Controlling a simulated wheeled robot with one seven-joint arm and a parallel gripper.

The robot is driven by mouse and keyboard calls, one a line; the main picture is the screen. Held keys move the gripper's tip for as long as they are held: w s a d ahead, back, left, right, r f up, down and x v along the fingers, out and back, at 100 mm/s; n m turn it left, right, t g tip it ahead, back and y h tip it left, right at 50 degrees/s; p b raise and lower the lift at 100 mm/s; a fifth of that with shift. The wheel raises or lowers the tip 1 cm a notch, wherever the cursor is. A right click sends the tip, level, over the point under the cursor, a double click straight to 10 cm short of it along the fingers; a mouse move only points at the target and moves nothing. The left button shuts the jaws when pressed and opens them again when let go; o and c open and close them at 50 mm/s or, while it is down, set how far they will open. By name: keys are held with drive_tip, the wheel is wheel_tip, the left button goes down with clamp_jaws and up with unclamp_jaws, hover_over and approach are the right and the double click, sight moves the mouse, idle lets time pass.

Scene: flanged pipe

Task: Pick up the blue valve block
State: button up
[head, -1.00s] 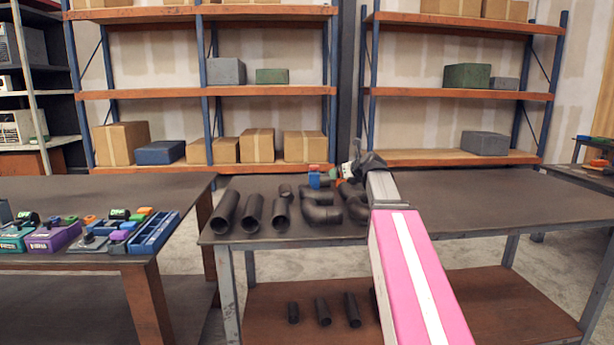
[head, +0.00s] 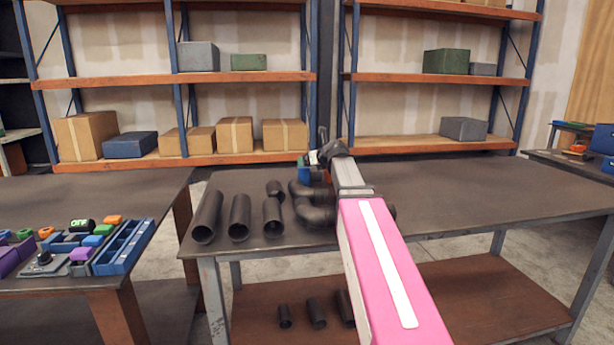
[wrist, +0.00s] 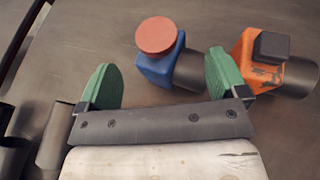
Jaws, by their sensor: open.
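The blue valve block (wrist: 158,70) has a round red cap on top and a dark pipe stub at its right side. In the wrist view it lies ahead, between the lines of my two green finger pads. My gripper (wrist: 162,64) is open, with nothing held. I cannot tell whether a pad touches the block. In the head view a small part of the blue valve block (head: 304,174) shows at the table's back, beside my gripper (head: 326,152); my arm and the pipes hide much of that area.
An orange block (wrist: 262,65) with a dark cap and pipe stub lies close right of the right pad. Dark pipes (head: 240,217) and elbows (head: 315,213) stand left of my arm. The table (head: 480,195) is clear on the right. A blue tray (head: 125,247) sits on the left table.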

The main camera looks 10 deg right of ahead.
drive_tip(key=shift+x, duration=2.65)
drive_tip(key=shift+s+a, duration=0.1)
drive_tip(key=shift+a, duration=0.05)
clamp_jaws()
drive_tip(key=shift+r, duration=0.1)
